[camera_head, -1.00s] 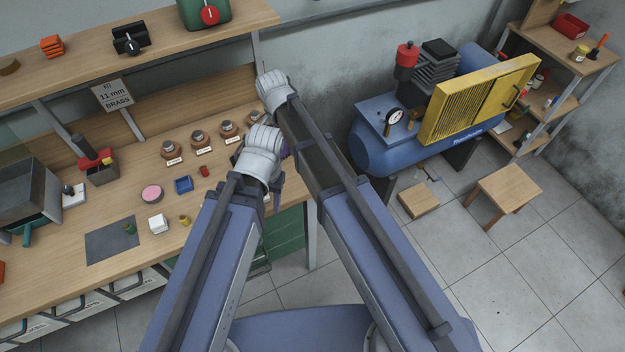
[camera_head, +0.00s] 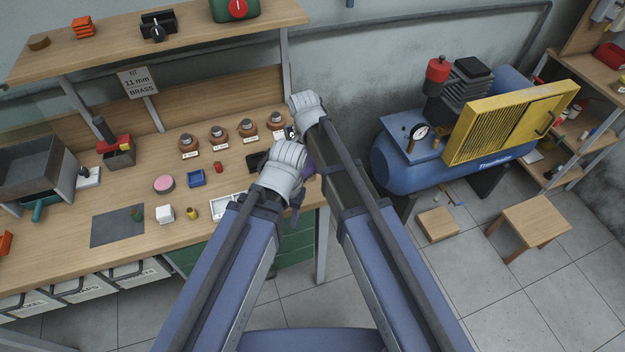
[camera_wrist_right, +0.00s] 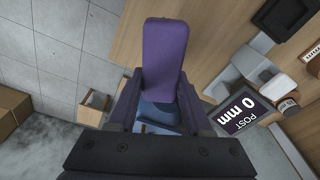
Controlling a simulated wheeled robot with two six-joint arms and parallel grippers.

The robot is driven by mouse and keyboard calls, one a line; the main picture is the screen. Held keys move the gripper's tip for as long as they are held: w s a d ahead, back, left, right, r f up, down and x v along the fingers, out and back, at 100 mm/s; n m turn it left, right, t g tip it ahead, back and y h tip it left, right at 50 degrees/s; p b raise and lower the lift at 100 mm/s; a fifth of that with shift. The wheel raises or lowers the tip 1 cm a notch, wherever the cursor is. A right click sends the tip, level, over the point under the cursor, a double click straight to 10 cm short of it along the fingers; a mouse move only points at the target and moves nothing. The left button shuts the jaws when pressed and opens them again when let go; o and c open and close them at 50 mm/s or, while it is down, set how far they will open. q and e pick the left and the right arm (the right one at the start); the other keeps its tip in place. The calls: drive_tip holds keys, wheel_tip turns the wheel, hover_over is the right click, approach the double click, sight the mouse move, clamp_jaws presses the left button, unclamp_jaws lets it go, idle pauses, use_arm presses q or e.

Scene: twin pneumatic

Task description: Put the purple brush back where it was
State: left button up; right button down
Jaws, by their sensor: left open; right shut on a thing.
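The purple brush (camera_wrist_right: 165,55) fills the upper middle of the right wrist view, with a blue part below it between the jaws. My right gripper (camera_wrist_right: 160,115) is shut on it. In the head view the right gripper (camera_head: 306,108) is the upper one, over the bench's right end; a little purple shows beside the grippers (camera_head: 310,163). My left gripper (camera_head: 283,168) is open, just below the right one, and its fingertips are mostly hidden. I cannot tell whether the two touch.
A dark sign reading "POST 0 mm" (camera_wrist_right: 250,112) is right of the brush. A blue compressor (camera_head: 395,165) stands to the right.

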sight(313, 172)
drive_tip(key=shift+f+b, duration=2.05)
drive_tip(key=shift+f, duration=0.5)
drive_tip(key=shift+r, duration=0.15)
drive_tip(key=c, duration=0.8)
unclamp_jaws()
drive_tip(key=shift+f, duration=0.2)
drive_tip(key=o, duration=0.5)
drive_tip(key=shift+c, duration=0.2)
drive_tip(key=shift+r, duration=0.1)
drive_tip(key=r+p, duration=0.8)
drive_tip(key=s+a+r+p, duration=0.1)
drive_tip(key=r+p, duration=0.3)
